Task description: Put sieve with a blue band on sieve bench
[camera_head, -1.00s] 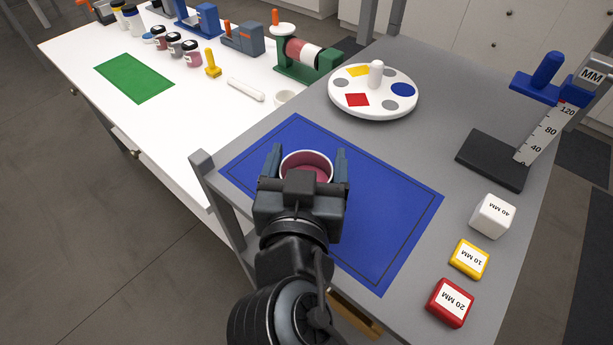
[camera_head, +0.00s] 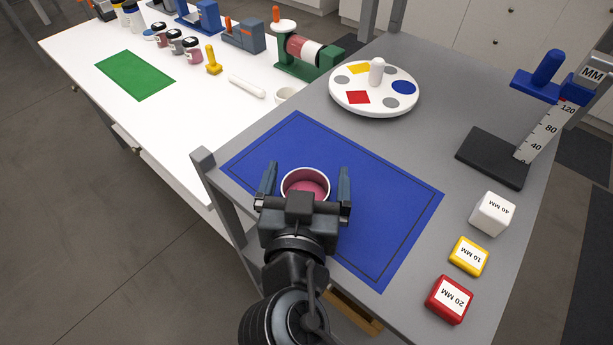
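A round, open-topped vessel with a white rim and a pink inside (camera_head: 306,188) stands upright on the blue mat (camera_head: 390,215) on the grey bench (camera_head: 440,110). It may be the sieve, but no blue band shows, as most of its outer side is hidden by my gripper. My gripper (camera_head: 307,170) is open, with one finger on each side of the vessel and a gap visible between each finger and the rim.
A white disc with coloured patches (camera_head: 341,95) stands behind the mat. White (camera_head: 492,214), yellow (camera_head: 469,256) and red (camera_head: 449,299) blocks and a height gauge (camera_head: 492,158) are at right. A white table (camera_head: 200,115) with jars and a green mat (camera_head: 135,75) is at left.

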